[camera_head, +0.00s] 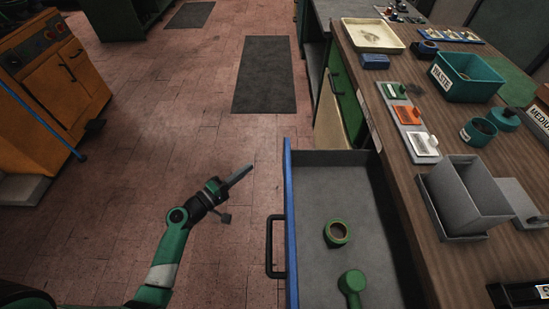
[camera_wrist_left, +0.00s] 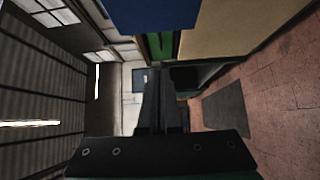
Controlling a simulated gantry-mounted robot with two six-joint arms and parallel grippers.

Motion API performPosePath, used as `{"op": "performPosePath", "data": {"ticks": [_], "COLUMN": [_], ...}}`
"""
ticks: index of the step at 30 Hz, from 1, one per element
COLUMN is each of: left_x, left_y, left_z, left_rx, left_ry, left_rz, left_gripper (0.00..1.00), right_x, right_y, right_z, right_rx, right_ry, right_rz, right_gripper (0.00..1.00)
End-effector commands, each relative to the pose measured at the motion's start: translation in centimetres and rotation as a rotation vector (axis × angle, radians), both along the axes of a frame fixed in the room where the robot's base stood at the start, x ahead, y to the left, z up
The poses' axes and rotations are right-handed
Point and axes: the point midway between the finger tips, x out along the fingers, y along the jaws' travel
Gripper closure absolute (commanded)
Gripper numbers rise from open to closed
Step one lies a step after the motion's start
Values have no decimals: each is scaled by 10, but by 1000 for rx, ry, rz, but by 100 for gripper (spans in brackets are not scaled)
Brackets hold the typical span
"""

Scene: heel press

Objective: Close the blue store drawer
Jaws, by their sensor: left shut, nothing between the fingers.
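The blue store drawer (camera_head: 289,222) is open, pulled out to the left from under the wooden bench in the head view. It has a dark bar handle (camera_head: 271,246) on its blue front. Inside lie a green ring-shaped item (camera_head: 337,234) and a green item with a round head (camera_head: 351,283). My left gripper (camera_head: 250,168) is shut and empty, to the left of the drawer front and apart from it. My right gripper is not in view.
The wooden bench (camera_head: 397,168) holds a teal waste bin (camera_head: 467,78), a grey box (camera_head: 468,195), a cream tray (camera_head: 373,36) and small coloured parts. An orange cabinet (camera_head: 55,95) stands at left. The tiled floor (camera_head: 190,110) between is clear, with dark mats (camera_head: 264,75).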

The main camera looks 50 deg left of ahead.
Motion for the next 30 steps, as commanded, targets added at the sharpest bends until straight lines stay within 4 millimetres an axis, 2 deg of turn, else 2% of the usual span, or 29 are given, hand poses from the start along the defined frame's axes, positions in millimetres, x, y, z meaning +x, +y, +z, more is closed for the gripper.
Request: {"op": "performPosePath", "data": {"ticks": [9,12,18,30], "left_x": [70,84,99,100], "left_y": [9,-3,-14,-15], "left_z": [-1,0,0,0], "left_rx": [1,1,1,1], "left_ry": [-3,-1,-1,-1], "left_rz": [-4,-6,-2,0], "left_gripper": [100,100,100,100], "right_x": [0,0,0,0], "right_y": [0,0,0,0], "right_z": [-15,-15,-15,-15], "right_rx": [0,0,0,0], "right_ry": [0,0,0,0], "right_rz": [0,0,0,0], "right_gripper": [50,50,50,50]}}
